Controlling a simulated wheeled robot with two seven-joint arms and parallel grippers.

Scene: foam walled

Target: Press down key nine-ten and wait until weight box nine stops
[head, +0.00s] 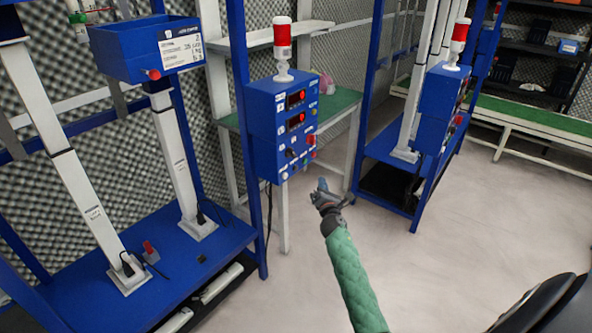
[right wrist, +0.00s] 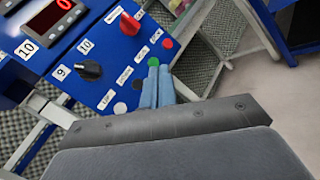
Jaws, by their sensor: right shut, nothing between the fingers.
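A green button (right wrist: 153,61) lies at the tips of my right gripper (right wrist: 155,75). The blue fingers are together and empty; I cannot tell whether they touch the button. In the head view my right gripper (head: 322,188) is right of and below the box. My left gripper is out of view.
A red knob (right wrist: 130,24) and a red button (right wrist: 167,43) sit close to the fingers. A second blue control box (head: 440,105) stands at right. A blue platform (head: 165,275) with white columns fills the lower left. The floor (head: 450,240) is clear.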

